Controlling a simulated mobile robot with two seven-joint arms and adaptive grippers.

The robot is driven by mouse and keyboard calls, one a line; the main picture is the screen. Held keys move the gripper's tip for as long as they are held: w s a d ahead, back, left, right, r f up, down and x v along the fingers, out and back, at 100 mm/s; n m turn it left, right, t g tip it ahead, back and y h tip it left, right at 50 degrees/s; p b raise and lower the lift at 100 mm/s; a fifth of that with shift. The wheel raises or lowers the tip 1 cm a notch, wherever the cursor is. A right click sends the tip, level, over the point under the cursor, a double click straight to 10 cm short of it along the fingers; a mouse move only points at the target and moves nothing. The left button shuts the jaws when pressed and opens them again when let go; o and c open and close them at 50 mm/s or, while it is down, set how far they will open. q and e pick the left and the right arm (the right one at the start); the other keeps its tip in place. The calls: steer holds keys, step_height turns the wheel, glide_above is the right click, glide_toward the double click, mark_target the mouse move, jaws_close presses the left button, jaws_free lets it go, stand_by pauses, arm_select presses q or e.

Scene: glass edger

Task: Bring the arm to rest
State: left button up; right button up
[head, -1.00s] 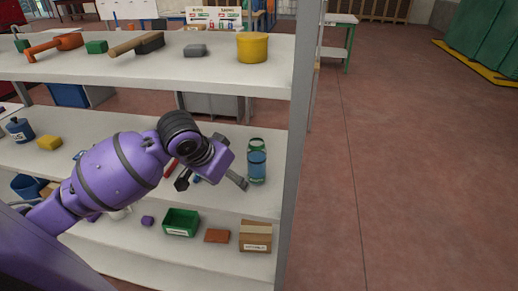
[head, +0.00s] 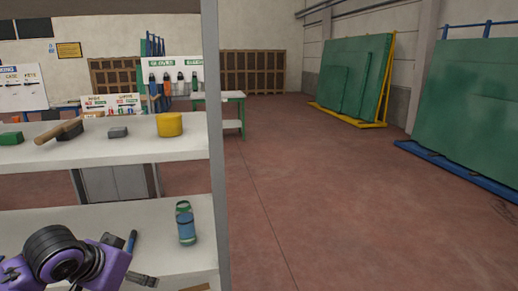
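My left gripper (head: 112,284) is at the lower left of the head view, at the end of my purple arm, over the middle shelf. Its fingers look spread apart, with nothing seen between them; the bottom edge of the picture cuts part of it off. My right gripper is not in view.
The shelf's grey upright post (head: 214,130) stands right of the bottle. The upper shelf (head: 150,146) holds a yellow tub (head: 169,125), a grey block (head: 118,132) and a brush (head: 61,130). Open red floor (head: 330,210) lies right. Green sheets (head: 350,80) stand on racks behind.

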arm_select(q)
steer(key=w+d+f+m+t, duration=0.1)
steer(key=w+d+f+t, duration=0.1)
steer(key=w+f+t, duration=0.3)
steer(key=s+d+f, duration=0.1)
steer(key=s+f, duration=0.4)
steer(key=f, duration=0.5)
steer(key=s+d+f+n+g, duration=0.1)
steer(key=s+d+f, duration=0.2)
steer(key=s+f, duration=0.6)
steer(key=s+d+f+n+g+y, duration=0.1)
steer(key=s+d+f, duration=0.3)
steer(key=s+f, duration=0.5)
steer(key=s+n, duration=0.1)
steer(key=s, duration=0.4)
steer(key=shift+d+g, duration=0.2)
steer(key=shift+g, duration=0.2)
